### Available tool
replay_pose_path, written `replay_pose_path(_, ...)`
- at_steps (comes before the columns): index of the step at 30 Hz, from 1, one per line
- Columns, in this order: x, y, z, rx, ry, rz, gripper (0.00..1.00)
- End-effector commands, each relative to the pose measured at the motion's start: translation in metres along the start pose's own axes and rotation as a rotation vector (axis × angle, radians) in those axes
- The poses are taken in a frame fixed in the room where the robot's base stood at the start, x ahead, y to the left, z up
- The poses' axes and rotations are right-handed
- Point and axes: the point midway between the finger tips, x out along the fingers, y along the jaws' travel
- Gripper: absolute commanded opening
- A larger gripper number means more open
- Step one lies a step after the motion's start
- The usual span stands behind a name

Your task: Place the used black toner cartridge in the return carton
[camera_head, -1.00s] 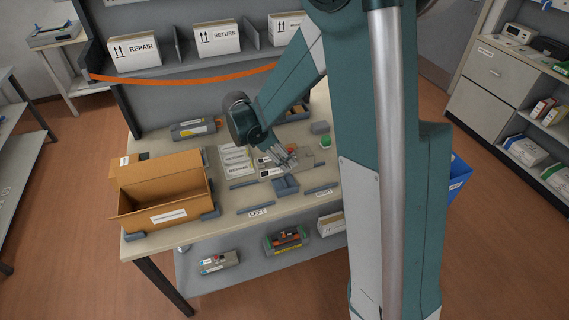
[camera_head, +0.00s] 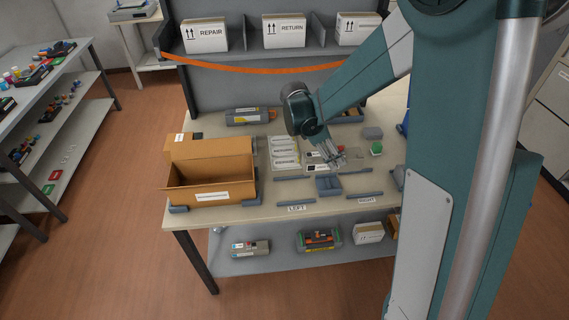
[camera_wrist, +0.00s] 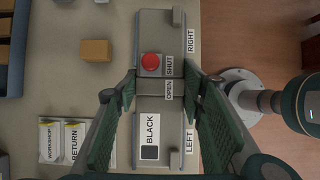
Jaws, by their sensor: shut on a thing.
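My gripper (camera_wrist: 160,90) is shut on a long grey toner cartridge (camera_wrist: 150,108), its two fingers on the cartridge's long sides. The cartridge has a BLACK label, OPEN and SHUT marks and a red round knob. In the head view my gripper (camera_head: 334,157) is over the middle of the bench, with the cartridge (camera_head: 318,155) partly hidden; its height above the bench is unclear. An open brown carton (camera_head: 211,191) stands at the bench's left end, away from my gripper; its front label is unreadable.
A blue-grey tray (camera_head: 328,186) lies in front of my gripper, near LEFT and RIGHT labels. Cards (camera_head: 285,152) lie between carton and gripper. Another grey cartridge (camera_head: 248,117) lies behind the carton. A green item (camera_head: 376,149) is to the right. An orange strip (camera_head: 260,68) hangs below the shelf.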

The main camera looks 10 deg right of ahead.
Motion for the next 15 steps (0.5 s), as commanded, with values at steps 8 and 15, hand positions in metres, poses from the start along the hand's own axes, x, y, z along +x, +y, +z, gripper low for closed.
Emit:
replay_pose_path(8, -0.004, 0.003, -0.005, 0.0, 0.001, 0.0, 0.21)
replay_pose_path(15, -0.025, 0.019, -0.032, -0.001, 0.005, 0.003, 0.21)
